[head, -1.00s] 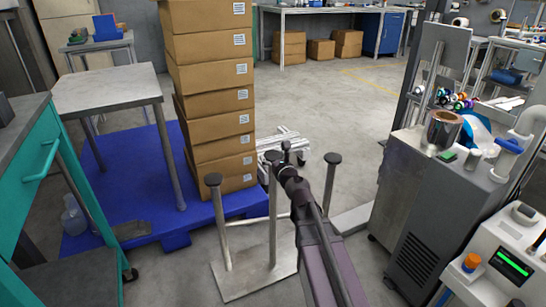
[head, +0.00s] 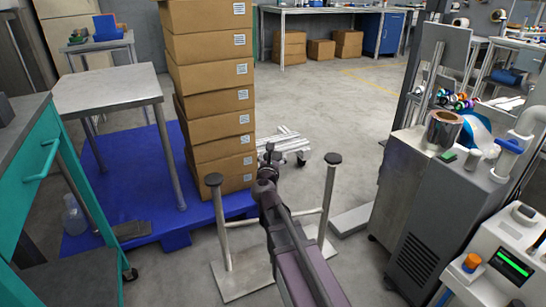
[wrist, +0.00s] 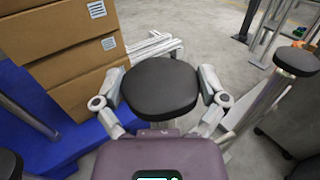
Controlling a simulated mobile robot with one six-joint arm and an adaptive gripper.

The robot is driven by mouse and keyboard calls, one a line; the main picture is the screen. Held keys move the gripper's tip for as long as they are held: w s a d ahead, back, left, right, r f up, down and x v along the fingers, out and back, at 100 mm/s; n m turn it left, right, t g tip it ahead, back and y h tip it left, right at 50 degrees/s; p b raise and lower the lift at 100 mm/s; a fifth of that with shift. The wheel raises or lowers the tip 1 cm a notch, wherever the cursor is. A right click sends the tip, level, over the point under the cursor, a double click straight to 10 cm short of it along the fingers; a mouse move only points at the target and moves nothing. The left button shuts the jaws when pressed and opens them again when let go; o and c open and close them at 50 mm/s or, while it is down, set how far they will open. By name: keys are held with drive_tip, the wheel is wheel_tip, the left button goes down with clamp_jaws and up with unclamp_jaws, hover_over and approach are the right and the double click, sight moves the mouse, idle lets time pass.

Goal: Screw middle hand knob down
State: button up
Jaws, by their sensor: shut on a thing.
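The middle hand knob (wrist: 160,86) is a dark, rounded disc in the centre of the wrist view. My gripper (wrist: 161,92) has its two fingers closed on the knob's left and right sides. In the head view my gripper (head: 268,162) is at the top of the middle post, and my arm hides that post and most of the knob. A left knob (head: 214,180) and a right knob (head: 333,158) top the two other upright posts, which stand on a metal base plate (head: 238,284). The right knob also shows in the wrist view (wrist: 297,61).
A tall stack of cardboard boxes (head: 215,97) stands on a blue pallet (head: 105,190) close behind and left of the posts. A grey machine cabinet (head: 425,200) stands to the right. Open floor lies beyond.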

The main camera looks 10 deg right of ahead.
idle(0.4)
drive_tip(key=o, duration=0.8)
drive_tip(key=shift+s, duration=0.1)
drive_tip(key=v, duration=0.7)
drive_tip(key=shift+s+a, duration=0.1)
drive_tip(key=shift+s, duration=0.05)
drive_tip(key=shift+r, duration=0.1)
